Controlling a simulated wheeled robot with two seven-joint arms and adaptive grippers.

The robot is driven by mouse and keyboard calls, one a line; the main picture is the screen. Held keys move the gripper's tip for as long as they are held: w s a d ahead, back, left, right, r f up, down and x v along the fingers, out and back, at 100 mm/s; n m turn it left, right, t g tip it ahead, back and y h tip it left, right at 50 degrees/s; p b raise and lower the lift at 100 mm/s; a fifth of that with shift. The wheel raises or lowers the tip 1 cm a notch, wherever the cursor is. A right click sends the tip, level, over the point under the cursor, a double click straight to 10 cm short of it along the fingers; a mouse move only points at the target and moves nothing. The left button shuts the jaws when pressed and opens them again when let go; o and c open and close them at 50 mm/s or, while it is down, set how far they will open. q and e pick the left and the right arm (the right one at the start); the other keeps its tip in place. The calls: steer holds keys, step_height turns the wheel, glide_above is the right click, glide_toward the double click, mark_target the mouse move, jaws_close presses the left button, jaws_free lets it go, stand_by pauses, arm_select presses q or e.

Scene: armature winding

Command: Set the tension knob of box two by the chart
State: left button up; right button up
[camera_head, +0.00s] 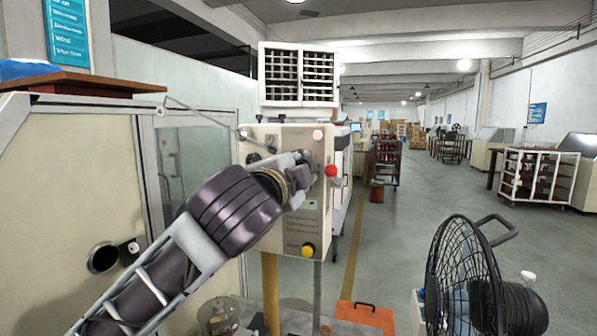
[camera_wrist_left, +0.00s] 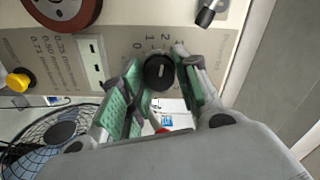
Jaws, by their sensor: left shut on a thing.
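The beige control box (camera_head: 311,215) stands upright in the middle of the head view. My left gripper (camera_head: 303,172) reaches its front face from the left and hides the knob there. In the left wrist view, the round black tension knob (camera_wrist_left: 158,73) sits between the green-padded fingers, which are shut on it. Printed scale numbers (camera_wrist_left: 152,46) show beside the knob. A chart of printed lines with mm values (camera_wrist_left: 54,62) is on the same panel, appearing turned in this view. The knob's exact setting is hard to read. My right gripper is not in view.
A red button (camera_head: 331,171) and a yellow button (camera_head: 308,250) stick out from the box. A black caged fan (camera_head: 465,275) stands at the lower right. An orange toolbox (camera_head: 365,316) lies low in front. The aisle floor (camera_head: 410,215) to the right is open.

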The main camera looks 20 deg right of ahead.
arm_select(q)
steer(key=shift+f, duration=0.1)
steer(key=o, duration=1)
steer(key=shift+v, duration=6)
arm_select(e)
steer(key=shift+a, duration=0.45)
arm_select(q)
steer(key=shift+w, duration=0.1)
